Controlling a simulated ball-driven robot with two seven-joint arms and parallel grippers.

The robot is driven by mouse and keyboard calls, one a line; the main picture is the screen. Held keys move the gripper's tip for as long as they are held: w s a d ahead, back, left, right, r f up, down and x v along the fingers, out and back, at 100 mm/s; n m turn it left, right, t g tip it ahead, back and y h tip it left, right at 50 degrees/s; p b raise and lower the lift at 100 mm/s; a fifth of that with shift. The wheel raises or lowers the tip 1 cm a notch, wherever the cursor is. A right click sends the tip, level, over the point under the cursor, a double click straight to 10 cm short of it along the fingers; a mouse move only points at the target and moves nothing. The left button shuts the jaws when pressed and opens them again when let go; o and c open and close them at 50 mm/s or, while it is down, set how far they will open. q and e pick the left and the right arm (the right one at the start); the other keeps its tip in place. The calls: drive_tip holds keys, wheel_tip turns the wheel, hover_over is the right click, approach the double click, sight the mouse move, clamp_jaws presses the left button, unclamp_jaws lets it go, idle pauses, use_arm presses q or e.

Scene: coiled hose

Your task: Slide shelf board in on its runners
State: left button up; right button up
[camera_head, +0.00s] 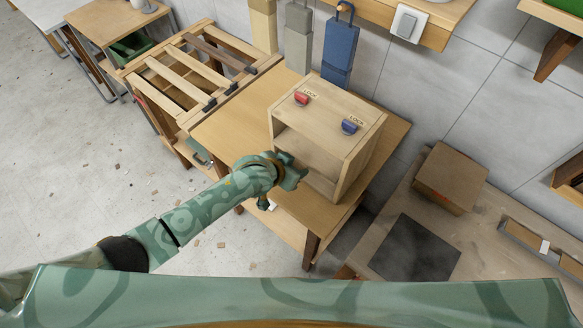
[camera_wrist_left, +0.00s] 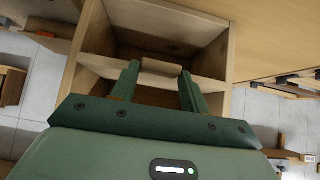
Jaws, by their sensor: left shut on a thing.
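A light wooden cabinet (camera_head: 347,150) with an open front stands on the wooden table. My left gripper (camera_head: 292,172) is at its open front. In the left wrist view the cabinet (camera_wrist_left: 88,45) frames a pale shelf board (camera_wrist_left: 208,84), which lies across the opening between the side walls. A small wooden grip (camera_wrist_left: 161,67) stands at the middle of the board's front edge. The fingers of my left gripper (camera_wrist_left: 160,84) are on either side of this grip, shut on it. How far the board sits on its runners is hidden. My right gripper is out of view.
A red LOCK knob (camera_head: 301,98) and a blue LOCK knob (camera_head: 349,127) are on the cabinet top. The table (camera_head: 232,128) has bare room left of the cabinet. A slatted wooden frame (camera_head: 180,75) stands beyond. A brown box (camera_head: 450,178) is at the right.

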sight(304, 159)
use_arm(q)
drive_tip(key=shift+w+d+b, duration=0.65)
drive_tip(key=shift+w+d, duration=0.3)
drive_tip(key=shift+w, duration=0.25)
drive_tip(key=o, duration=1.2)
drive_tip(key=shift+c, duration=0.2)
drive_tip(key=p+v, duration=0.4)
drive_tip(key=v, duration=1.2)
drive_tip(key=shift+s+a+r, duration=0.1)
drive_tip(key=shift+s, duration=0.05)
